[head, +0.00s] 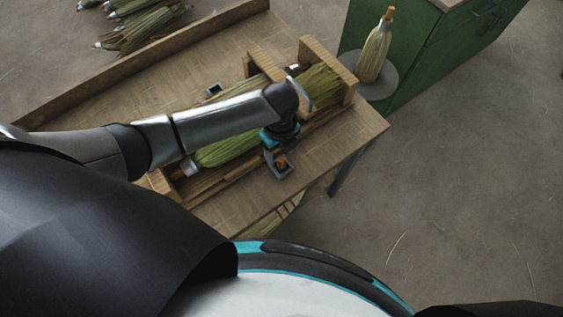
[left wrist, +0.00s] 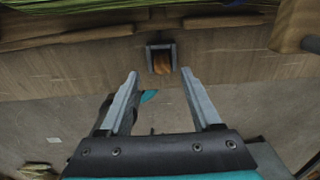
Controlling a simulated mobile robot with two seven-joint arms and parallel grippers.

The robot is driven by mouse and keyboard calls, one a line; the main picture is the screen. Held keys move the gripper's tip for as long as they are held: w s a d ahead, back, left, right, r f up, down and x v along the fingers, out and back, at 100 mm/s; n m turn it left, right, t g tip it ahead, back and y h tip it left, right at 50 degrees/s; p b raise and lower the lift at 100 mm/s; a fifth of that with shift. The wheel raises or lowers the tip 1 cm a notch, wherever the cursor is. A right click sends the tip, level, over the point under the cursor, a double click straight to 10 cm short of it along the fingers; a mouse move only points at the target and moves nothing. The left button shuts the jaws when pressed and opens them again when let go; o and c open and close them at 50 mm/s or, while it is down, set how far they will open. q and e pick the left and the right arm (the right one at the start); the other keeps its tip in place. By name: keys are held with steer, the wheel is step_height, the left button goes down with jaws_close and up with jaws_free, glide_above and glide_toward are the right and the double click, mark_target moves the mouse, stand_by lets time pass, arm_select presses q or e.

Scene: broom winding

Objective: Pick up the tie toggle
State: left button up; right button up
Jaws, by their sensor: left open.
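The tie toggle looks like a small orange-brown piece (head: 282,162) in a grey square holder near the table's front edge. In the left wrist view the toggle (left wrist: 161,63) sits inside the U-shaped grey holder (left wrist: 149,58), straight ahead of the fingertips. My left gripper (head: 275,152) is over this part of the table and partly hides the holder. In the left wrist view the left gripper (left wrist: 159,74) is open, with nothing between its fingers. The fingertips appear just short of the holder. My right gripper is not in view.
A bundle of green broom straw (head: 228,148) lies in a wooden cradle (head: 318,55) on the table (head: 335,135), beside the holder. A second grey holder (head: 215,89) is behind my arm. A finished-looking bundle (head: 375,50) stands on a round plate by a green cabinet (head: 430,50).

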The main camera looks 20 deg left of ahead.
mark_target(281, 159)
arm_select(q)
step_height(281, 159, down, 5)
steer(key=shift+d+r+b, duration=0.1)
steer(key=shift+d+b, duration=0.05)
steer(key=shift+b, duration=0.25)
jaws_close()
stand_by(0.4)
